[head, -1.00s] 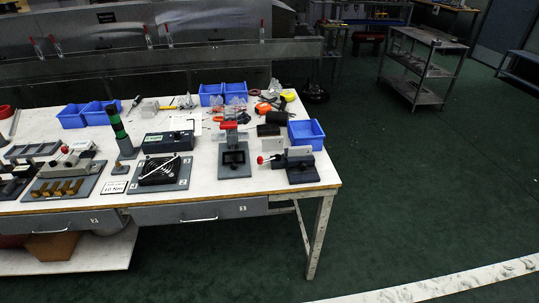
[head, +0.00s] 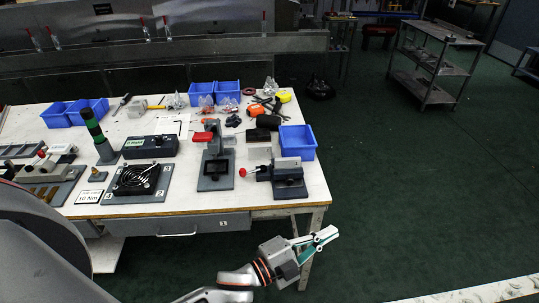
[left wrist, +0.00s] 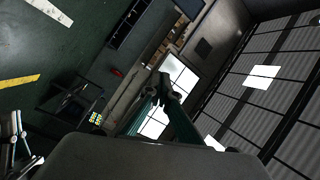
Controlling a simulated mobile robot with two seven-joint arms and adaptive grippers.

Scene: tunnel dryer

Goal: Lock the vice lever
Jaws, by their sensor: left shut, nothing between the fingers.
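The vice (head: 289,184) stands at the right end of the white workbench, with grey jaws on a dark base. Its lever with a red ball knob (head: 243,172) sticks out to the left. My left gripper (head: 334,233) is in front of the bench's right front corner, apart from the vice and nearer to me. It points right, and its fingers are shut and empty. In the left wrist view the fingers (left wrist: 160,82) come together, with the room behind them and no vice that I can make out.
A press-like fixture with a red handle (head: 203,137) stands left of the vice. A blue bin (head: 298,142) is right behind it. The bench (head: 225,203) has a drawer along its front. Green floor lies free to the right, with a metal cart (head: 437,60) farther back.

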